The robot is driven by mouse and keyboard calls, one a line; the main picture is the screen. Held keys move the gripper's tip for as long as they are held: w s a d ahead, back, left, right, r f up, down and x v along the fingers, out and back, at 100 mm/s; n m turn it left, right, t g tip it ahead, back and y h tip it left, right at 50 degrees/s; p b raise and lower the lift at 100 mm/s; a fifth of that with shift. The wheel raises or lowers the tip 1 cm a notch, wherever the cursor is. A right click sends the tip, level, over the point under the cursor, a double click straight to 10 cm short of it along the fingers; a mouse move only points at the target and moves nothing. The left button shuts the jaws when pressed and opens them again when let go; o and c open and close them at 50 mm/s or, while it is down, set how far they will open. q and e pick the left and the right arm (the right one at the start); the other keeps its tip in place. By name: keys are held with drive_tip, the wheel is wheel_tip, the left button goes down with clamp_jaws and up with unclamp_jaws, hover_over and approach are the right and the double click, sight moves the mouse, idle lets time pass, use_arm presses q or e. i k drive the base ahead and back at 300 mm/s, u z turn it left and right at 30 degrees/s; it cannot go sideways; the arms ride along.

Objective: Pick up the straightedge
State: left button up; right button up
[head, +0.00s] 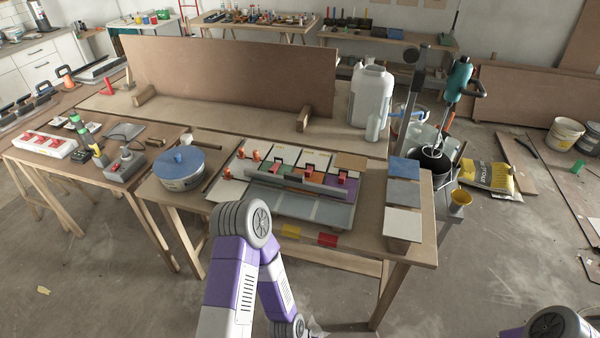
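The straightedge (297,186) looks like a long grey metal bar. It lies across the tile panel (330,213) on the middle table, running slightly down to the right. Red-topped clips or levelling pieces (308,170) stand just behind it or against it; I cannot tell whether they touch it. My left arm, purple and white, rises in front of the table and bends back down, with its wrist low at the bottom edge. Its gripper is out of view. Only a joint of my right arm shows at the bottom right corner; its gripper is out of view.
A blue-lidded bucket (181,169) stands left of the panel. Tile stacks (403,194) line the table's right end. A white jug (371,96) and an upright brown board (230,78) stand behind. Yellow and red pieces (327,240) sit at the front edge.

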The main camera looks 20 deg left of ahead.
sight(290, 179)
drive_tip(key=u, duration=0.6)
drive_tip(key=i, duration=0.7)
drive_tip(key=u, duration=0.8)
